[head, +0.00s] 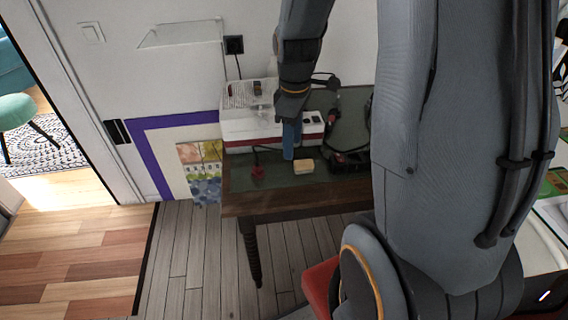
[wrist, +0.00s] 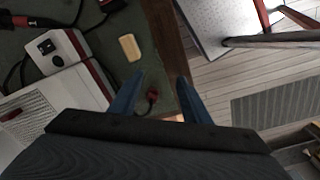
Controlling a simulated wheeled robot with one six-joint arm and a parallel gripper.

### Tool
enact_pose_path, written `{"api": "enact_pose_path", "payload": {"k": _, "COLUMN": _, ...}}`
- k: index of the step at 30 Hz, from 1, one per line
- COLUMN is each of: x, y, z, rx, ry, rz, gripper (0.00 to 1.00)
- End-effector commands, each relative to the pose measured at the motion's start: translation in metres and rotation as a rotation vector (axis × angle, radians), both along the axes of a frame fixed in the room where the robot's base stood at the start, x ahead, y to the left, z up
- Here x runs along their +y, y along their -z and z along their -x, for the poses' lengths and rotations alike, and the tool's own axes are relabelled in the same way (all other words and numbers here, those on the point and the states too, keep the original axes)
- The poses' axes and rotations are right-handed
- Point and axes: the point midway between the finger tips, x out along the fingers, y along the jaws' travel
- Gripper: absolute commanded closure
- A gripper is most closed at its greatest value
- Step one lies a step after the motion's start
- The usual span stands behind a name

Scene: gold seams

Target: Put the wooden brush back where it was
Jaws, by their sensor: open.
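A small pale tan block (head: 304,166) lies on the green-topped table. It also shows in the wrist view (wrist: 130,47), near the wooden table edge. It may be the wooden brush, but I see no bristles and cannot be sure. My gripper (head: 289,143) points down over the table with blue fingers, just left of the block in the head view. In the wrist view my gripper (wrist: 160,84) has its fingers apart with nothing held between them. The block lies beyond the fingertips, up and to the left, apart from them.
A red-and-white machine (head: 270,131) stands at the back of the table (head: 280,182). A small red object (head: 257,172) lies near the front left edge, and shows close to the fingers in the wrist view (wrist: 152,95). Dark cables and a dark tool (head: 350,158) crowd the right.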

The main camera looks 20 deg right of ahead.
Motion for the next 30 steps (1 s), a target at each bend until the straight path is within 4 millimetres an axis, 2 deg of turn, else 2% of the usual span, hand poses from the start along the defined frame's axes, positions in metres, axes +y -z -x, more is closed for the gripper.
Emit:
{"api": "enact_pose_path", "payload": {"k": 1, "x": 0.015, "y": -0.006, "z": 0.014, "rx": -0.008, "ry": 0.09, "rz": -0.003, "gripper": 0.57}}
{"api": "enact_pose_path", "payload": {"k": 6, "x": 0.053, "y": -0.017, "z": 0.057, "rx": -0.031, "ry": 0.428, "rz": -0.02, "gripper": 0.57}}
{"api": "enact_pose_path", "payload": {"k": 12, "x": 0.077, "y": -0.021, "z": 0.093, "rx": -0.045, "ry": 0.704, "rz": -0.042, "gripper": 0.57}}
{"api": "enact_pose_path", "payload": {"k": 18, "x": 0.082, "y": -0.021, "z": 0.104, "rx": -0.049, "ry": 0.794, "rz": -0.049, "gripper": 0.57}}
{"api": "enact_pose_path", "payload": {"k": 30, "x": 0.082, "y": -0.021, "z": 0.103, "rx": -0.048, "ry": 0.794, "rz": -0.049, "gripper": 0.57}}
